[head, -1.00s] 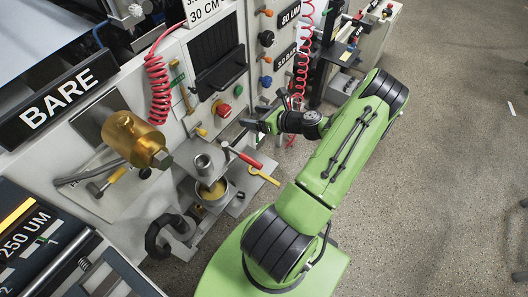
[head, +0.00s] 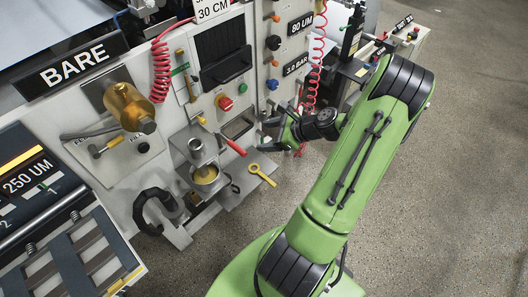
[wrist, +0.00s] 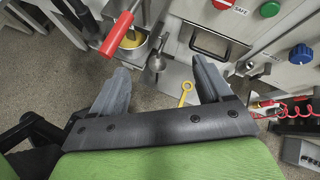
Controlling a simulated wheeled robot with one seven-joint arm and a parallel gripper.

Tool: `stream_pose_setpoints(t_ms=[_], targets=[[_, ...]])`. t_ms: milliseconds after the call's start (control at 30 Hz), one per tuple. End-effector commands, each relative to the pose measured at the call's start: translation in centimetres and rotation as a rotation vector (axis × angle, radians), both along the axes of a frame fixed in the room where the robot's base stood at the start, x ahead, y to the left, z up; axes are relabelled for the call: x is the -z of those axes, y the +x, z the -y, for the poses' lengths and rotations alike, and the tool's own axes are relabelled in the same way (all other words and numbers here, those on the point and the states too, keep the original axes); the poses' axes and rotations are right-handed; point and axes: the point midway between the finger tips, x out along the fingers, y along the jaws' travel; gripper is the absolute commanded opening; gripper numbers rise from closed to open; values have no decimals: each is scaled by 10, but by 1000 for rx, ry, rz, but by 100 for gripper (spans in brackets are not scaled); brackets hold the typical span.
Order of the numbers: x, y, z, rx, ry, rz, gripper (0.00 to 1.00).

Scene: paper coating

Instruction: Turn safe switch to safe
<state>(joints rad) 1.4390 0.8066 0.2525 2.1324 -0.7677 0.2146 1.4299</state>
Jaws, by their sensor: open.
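A red knob (wrist: 222,4) with a "SAFE" label (wrist: 241,10) beside it sits at the top edge of the wrist view, partly cut off. In the head view a red knob (head: 224,102) shows on the light machine panel, below a dark screen. I cannot read a label there. My gripper (head: 268,135) is open and empty, in front of the panel, to the right of and below the red knob. In the wrist view my gripper (wrist: 163,70) has its two fingers spread wide, with nothing between them, apart from the knob.
A green button (wrist: 269,9) and a blue knob (wrist: 301,54) are right of the red knob. Open floor (head: 460,180) lies right.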

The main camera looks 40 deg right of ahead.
Motion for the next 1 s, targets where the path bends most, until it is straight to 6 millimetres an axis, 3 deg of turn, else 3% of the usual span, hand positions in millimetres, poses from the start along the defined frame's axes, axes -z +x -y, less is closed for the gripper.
stream_pose_setpoints(t_ms=[200, 400, 1000], targets=[[-19, 10, -48, -330, -278, -60, 78], [-31, 10, -73, -517, -433, -82, 78], [-34, 9, -77, -551, -459, -85, 78]])
